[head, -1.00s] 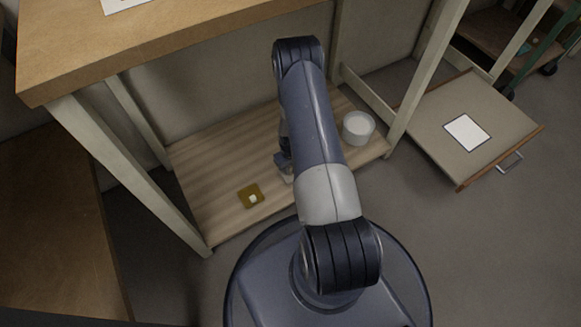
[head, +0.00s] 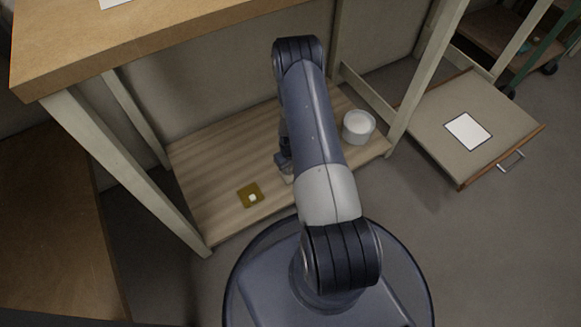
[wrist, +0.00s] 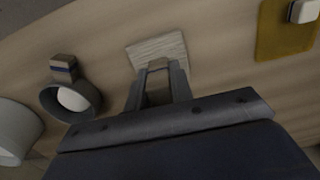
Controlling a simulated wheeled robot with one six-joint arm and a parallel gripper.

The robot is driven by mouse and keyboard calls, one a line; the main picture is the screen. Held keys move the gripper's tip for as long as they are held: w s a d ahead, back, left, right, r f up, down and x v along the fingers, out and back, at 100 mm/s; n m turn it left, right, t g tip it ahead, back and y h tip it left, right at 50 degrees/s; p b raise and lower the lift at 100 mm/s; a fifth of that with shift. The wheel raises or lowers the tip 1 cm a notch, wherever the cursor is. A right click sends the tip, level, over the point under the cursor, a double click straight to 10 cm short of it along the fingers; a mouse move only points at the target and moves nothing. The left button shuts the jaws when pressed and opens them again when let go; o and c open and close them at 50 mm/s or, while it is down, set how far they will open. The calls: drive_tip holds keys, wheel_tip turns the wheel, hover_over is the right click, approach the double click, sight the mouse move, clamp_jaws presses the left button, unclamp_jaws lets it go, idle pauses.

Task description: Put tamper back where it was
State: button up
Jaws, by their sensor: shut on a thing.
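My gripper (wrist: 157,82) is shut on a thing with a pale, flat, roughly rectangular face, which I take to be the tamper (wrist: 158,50). The pale face shows just beyond the fingertips in the wrist view, low over the wooden shelf board (wrist: 215,50). I cannot tell whether it touches the board. In the head view my gripper (head: 284,163) is mostly hidden behind my arm, and a pale bit of the held thing shows below it.
A white round tub (head: 358,126) stands at the right. A dark round thing with a handle (wrist: 70,100) lies near the tub. Shelf posts (head: 125,160) flank the board.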

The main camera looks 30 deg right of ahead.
drive_tip(key=shift+f+b, duration=0.3)
drive_tip(key=shift+b, duration=0.05)
idle(0.3)
drive_tip(key=o, duration=1)
wheel_tip(320, 180, up, 8)
drive_tip(key=p, duration=0.3)
drive_tip(key=shift+f, duration=0.2)
wheel_tip(320, 180, down, 8)
drive_tip(key=b, duration=0.3)
drive_tip(key=shift+r+p, duration=0.35)
drive_tip(key=shift+r, duration=0.1)
drive_tip(key=shift+f+b, duration=0.25)
drive_tip(key=shift+b, duration=0.1)
